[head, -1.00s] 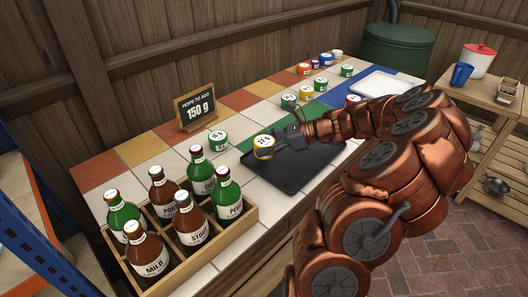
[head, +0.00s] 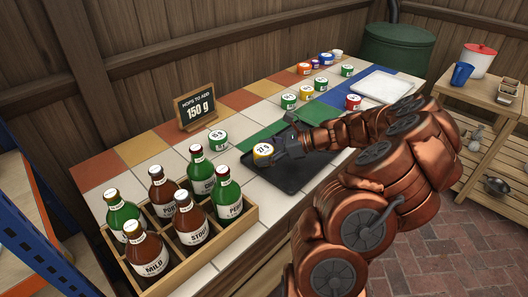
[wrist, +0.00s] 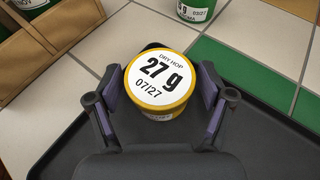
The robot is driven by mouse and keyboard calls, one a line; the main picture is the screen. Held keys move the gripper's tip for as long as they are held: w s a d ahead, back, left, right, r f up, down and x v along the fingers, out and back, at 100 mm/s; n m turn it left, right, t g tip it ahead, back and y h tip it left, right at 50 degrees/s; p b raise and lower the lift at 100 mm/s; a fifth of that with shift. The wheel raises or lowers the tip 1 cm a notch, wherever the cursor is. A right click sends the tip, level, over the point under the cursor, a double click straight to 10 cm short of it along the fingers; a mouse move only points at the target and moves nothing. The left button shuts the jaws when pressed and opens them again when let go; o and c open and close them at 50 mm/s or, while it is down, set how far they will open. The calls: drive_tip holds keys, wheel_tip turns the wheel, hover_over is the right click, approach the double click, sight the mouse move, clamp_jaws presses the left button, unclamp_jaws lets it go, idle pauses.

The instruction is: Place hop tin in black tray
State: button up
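A yellow hop tin (head: 263,151) with a white lid stands in the black tray (head: 281,181), near its back left corner. Its lid reads 27 g in the wrist view (wrist: 160,76). My gripper (head: 280,149) is down around the tin. In the wrist view my gripper (wrist: 161,92) has one finger on each side of the tin, with gaps between the fingers and the tin. The tin is upright. Other hop tins stand on the tiled counter: a green tin (head: 217,138) left of the tray, and green (head: 289,101), yellow (head: 306,92) and red (head: 353,102) ones behind it.
A wooden crate of bottles (head: 205,245) stands left of the tray. A sign (head: 196,106) reads 150 g. A white tray (head: 380,84) lies at the right, and several more tins stand at the back. The tray's right part is empty.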

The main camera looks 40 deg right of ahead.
drive_tip(key=shift+r, duration=0.1)
idle(0.3)
drive_tip(key=v, duration=1.2)
idle(0.4)
